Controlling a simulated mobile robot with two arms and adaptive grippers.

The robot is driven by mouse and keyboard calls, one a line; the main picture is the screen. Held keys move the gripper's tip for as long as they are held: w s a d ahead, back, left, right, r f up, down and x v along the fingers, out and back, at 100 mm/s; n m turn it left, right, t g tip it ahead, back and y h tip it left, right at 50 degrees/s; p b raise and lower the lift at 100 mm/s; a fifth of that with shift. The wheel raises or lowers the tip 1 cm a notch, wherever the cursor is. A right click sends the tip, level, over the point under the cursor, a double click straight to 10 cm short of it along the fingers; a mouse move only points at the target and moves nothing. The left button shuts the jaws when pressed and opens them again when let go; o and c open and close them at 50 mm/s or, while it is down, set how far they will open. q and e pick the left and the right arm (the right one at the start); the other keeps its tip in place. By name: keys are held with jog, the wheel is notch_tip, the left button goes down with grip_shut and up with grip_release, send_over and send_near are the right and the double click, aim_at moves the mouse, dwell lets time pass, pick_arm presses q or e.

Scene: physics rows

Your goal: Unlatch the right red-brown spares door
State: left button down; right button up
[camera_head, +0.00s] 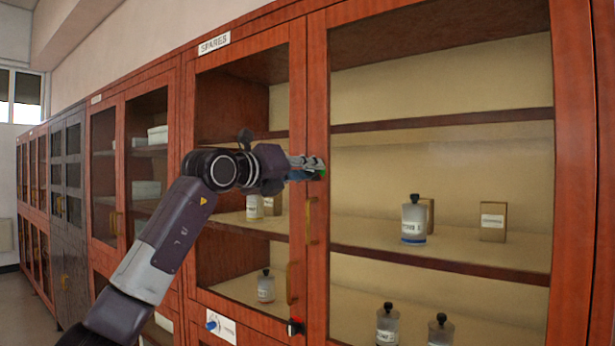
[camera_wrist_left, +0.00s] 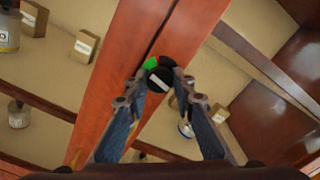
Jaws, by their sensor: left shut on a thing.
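The right red-brown spares door (camera_head: 318,120) is a glazed wooden door and looks closed in its frame. A round black latch knob (camera_wrist_left: 154,84) with a pale bar sits on its stile. A green patch and a red patch show at the knob's rim in the left wrist view. My left gripper (camera_head: 317,167) reaches the stile above the brass handle (camera_head: 309,220). In the wrist view its two fingertips (camera_wrist_left: 161,80) are closed on the knob's sides. In the head view the gripper mostly hides the knob. My right gripper is not in view.
The left spares door (camera_head: 297,100) stands beside it, under the SPARES label (camera_head: 214,44). A red-and-black knob (camera_head: 295,327) and a blue knob (camera_head: 211,321) are lower down. Bottles (camera_head: 413,220) and boxes (camera_head: 493,221) stand on shelves behind the glass. More cabinets line the wall leftward.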

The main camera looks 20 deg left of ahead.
pick_arm(q)
jog(key=shift+n+b, duration=0.35)
jog(key=shift+n, duration=0.75)
jog(key=c, duration=1.6)
grip_release()
jog(key=v, duration=1.2)
